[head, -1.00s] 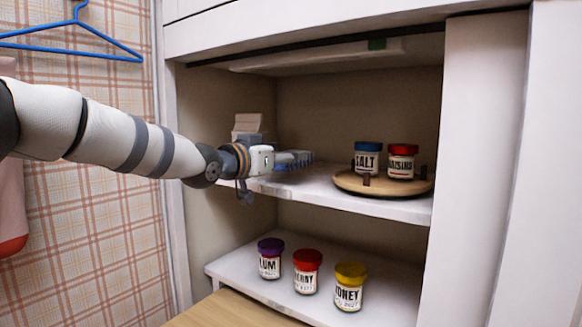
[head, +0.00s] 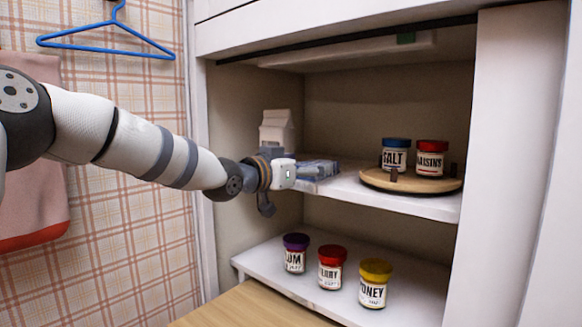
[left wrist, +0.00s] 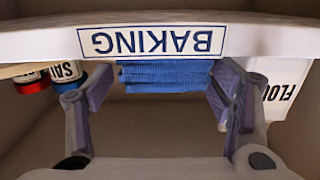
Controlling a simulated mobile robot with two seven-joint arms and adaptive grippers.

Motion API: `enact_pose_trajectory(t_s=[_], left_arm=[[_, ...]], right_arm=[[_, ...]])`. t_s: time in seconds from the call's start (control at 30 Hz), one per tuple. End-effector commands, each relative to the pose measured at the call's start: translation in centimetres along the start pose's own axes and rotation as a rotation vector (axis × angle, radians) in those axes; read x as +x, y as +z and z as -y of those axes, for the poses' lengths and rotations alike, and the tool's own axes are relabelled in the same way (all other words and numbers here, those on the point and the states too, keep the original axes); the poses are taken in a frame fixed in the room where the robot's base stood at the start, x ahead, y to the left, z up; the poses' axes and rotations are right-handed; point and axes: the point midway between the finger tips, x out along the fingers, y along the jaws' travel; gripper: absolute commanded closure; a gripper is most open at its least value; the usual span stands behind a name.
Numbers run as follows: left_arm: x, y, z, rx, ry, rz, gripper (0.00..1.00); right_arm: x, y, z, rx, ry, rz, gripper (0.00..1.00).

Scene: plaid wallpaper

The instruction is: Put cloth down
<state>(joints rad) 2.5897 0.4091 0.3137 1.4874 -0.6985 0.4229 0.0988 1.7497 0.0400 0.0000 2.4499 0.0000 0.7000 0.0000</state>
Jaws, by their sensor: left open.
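The folded blue cloth (left wrist: 165,76) lies on the upper shelf, behind the shelf's BAKING label (left wrist: 150,42), which shows upside down in the left wrist view. In the head view the cloth (head: 320,168) is partly hidden by my left gripper (head: 304,172). In the left wrist view my left gripper (left wrist: 161,84) is open, one finger on each side of the cloth, with gaps between them. The right gripper is in neither view.
A white FLOUR carton (head: 278,130) stands behind the gripper. SALT (head: 395,155) and RAISINS (head: 431,160) jars stand on a round wooden tray (head: 410,184) to the right. Three jars, the middle one red-lidded (head: 331,268), stand on the lower shelf (head: 350,310). Cabinet walls flank the shelves.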

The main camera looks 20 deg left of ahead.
Motion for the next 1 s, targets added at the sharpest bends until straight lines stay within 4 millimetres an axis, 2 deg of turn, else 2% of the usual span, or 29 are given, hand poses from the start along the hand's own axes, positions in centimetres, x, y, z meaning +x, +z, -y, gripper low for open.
enact_pose_trajectory(t_s=[0.03, 0.3, 0.4, 0.57, 1.0], left_arm=[[-1.5, -1.1, -0.1, 0.003, -0.001, -0.013, 0.26], [-7.6, -0.6, -0.1, -0.001, 0.0, -0.009, 0.26], [-9.1, -0.5, 0.0, 0.002, -0.001, -0.007, 0.26], [-10.2, -0.4, -0.1, 0.001, 0.0, -0.007, 0.26], [-10.2, -0.4, -0.1, 0.002, 0.0, -0.006, 0.26]], right_arm=[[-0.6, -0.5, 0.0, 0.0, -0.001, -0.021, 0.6], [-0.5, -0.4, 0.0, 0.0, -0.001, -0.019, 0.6], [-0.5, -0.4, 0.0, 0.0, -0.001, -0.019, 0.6], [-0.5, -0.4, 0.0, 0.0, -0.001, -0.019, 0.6], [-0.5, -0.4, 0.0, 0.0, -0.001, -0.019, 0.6]])
